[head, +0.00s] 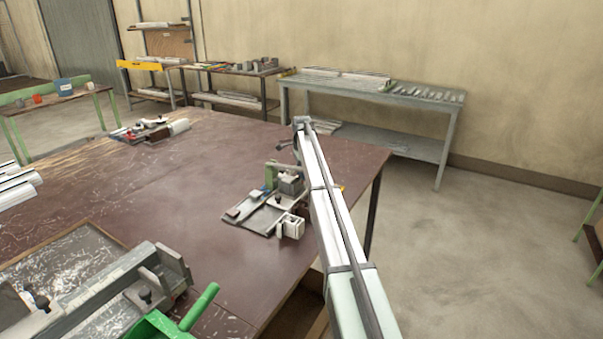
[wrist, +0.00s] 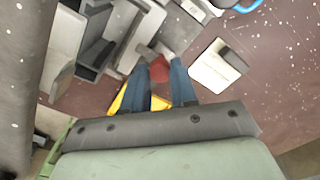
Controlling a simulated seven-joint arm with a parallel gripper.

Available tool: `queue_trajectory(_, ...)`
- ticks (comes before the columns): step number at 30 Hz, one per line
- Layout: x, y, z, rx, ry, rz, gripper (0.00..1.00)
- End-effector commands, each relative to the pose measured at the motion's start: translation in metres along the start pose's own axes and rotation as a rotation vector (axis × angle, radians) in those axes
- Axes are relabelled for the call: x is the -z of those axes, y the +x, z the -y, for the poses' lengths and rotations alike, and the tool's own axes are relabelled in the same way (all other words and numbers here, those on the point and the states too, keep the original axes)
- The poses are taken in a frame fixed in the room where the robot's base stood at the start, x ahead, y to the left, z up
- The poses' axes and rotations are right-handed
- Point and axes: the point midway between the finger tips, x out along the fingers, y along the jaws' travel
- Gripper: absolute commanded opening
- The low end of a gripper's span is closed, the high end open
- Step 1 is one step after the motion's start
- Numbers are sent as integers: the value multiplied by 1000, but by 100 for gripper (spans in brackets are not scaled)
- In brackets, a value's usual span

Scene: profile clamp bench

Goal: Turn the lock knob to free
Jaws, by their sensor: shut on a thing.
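In the wrist view, the two blue-grey fingers of my gripper (wrist: 160,62) close around a small red piece, which looks like the lock knob (wrist: 158,72). The fingers hide its sides, and I cannot read which way it is turned. In the head view, the grey clamp fixture (head: 255,216) stands near the right edge of the brown table. My arm reaches over its right side and hides my fingertips and the red knob there.
Grey metal blocks (wrist: 95,45) of the fixture stand close on the left in the wrist view. A pale block (wrist: 218,66) lies to the right. A yellow part (wrist: 128,97) lies under the fingers. The middle of the brown table (head: 150,205) is clear.

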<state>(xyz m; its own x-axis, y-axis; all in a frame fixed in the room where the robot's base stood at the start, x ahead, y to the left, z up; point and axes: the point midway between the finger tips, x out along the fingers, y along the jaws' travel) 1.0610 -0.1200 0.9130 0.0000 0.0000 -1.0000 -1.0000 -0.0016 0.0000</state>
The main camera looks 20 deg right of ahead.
Motion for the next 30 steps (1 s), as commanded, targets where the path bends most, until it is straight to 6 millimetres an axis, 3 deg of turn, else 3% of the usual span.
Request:
queue_trajectory(11, 0, 0, 0, 0, -129, 0, 0)
queue_trajectory(30, 0, 0, 0, 0, -715, 0, 0)
